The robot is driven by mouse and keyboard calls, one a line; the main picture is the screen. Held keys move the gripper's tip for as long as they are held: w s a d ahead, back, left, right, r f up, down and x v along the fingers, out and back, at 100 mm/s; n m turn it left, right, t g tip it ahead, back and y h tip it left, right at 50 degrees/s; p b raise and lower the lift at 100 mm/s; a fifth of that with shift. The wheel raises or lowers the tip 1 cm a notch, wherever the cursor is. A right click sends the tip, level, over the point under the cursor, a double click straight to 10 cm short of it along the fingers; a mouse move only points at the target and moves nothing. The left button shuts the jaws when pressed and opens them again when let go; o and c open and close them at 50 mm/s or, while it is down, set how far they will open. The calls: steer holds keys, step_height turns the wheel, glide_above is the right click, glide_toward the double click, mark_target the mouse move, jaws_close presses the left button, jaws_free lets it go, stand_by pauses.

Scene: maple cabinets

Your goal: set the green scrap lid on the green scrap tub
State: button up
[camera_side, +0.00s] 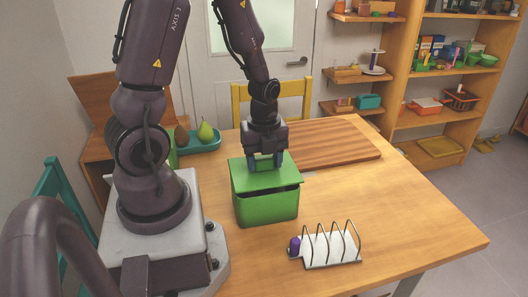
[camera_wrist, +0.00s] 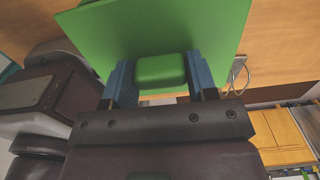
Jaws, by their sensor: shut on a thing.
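The green scrap tub (camera_side: 266,207) stands upright on the table in front of my base. The green scrap lid (camera_side: 288,175) is over the tub's mouth in the side view, and a dark gap shows between lid and rim at the front right. Whether the lid touches the rim elsewhere, I cannot tell. My gripper (camera_side: 265,164) points down above the tub, shut on the lid's knob. In the wrist view the lid (camera_wrist: 205,25) fills the top middle, and its block-shaped knob (camera_wrist: 160,70) sits between my two blue fingers. The tub is hidden there.
A wire toast rack (camera_side: 330,245) with a purple item (camera_side: 295,245) stands right of the tub, near the front. A wooden board (camera_side: 335,142) lies behind. A teal tray (camera_side: 203,142) with a pear (camera_side: 205,131) is at the back left. The table's right side is clear.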

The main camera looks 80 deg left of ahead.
steer(key=shift+f, duration=0.8)
steer(key=o, duration=1)
steer(key=shift+r, duration=0.1)
